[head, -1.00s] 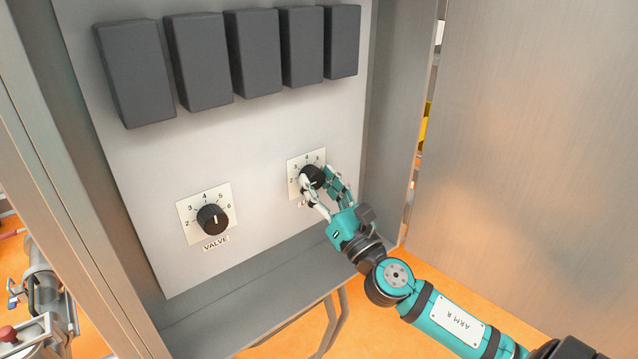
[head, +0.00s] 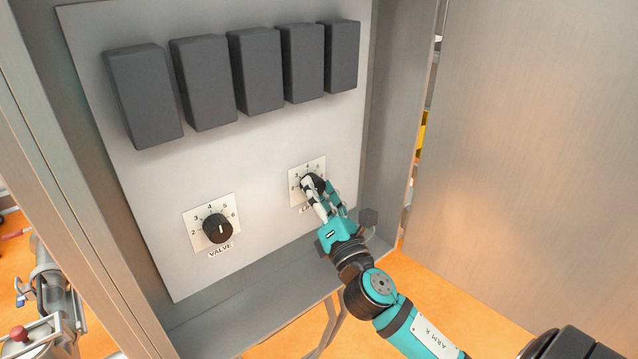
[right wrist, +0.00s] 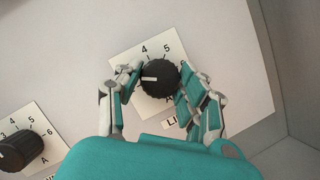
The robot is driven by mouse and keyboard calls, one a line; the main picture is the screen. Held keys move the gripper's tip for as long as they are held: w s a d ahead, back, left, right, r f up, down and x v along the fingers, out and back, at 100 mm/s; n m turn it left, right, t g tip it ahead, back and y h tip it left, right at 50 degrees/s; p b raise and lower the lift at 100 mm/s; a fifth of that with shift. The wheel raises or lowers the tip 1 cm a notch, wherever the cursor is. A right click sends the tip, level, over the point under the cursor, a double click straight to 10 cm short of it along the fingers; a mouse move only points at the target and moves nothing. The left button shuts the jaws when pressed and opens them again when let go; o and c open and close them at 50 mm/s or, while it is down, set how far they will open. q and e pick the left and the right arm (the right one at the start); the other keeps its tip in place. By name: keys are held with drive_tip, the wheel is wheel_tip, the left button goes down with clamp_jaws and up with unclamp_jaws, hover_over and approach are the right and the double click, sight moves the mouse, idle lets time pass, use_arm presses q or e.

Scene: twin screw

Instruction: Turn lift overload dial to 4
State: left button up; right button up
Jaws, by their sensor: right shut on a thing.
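The lift dial is a black round knob (head: 314,181) on a white numbered plate (head: 295,189), at the right of the grey panel in the head view. The right wrist view shows the knob (right wrist: 160,78) closely, with 4 and 5 readable above it and a partly hidden label starting "LI" below. Its white mark points left, toward plate numbers hidden by a finger. My right gripper (head: 319,190) is shut on this knob, with fingers on its left and right sides. My left gripper is not in view.
A similar black valve dial (head: 217,229) sits to the left on the panel (head: 150,200). Several dark grey boxes (head: 205,85) stick out above. Cabinet side walls (head: 390,130) flank the panel, and a ledge (head: 240,300) runs below it.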

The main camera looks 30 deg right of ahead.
drive_tip(key=m+p, duration=0.1)
drive_tip(key=m+g+h+p, duration=0.1)
drive_tip(key=m, duration=0.2)
drive_tip(key=shift+r+m+g+h+p, duration=0.3)
drive_tip(key=shift+p, duration=0.1)
drive_tip(key=shift+m+g+p, duration=0.3)
drive_tip(key=shift+m+p, duration=0.15)
drive_tip(key=shift+m, duration=0.55)
drive_tip(key=m+g, duration=0.1)
drive_tip(key=m, duration=0.1)
drive_tip(key=shift+m, duration=0.3)
drive_tip(key=shift+m+g, duration=0.6)
drive_tip(key=shift+m, duration=0.9)
drive_tip(key=o, duration=1.2)
drive_tip(key=shift+f, duration=0.1)
drive_tip(key=shift+a, duration=0.1)
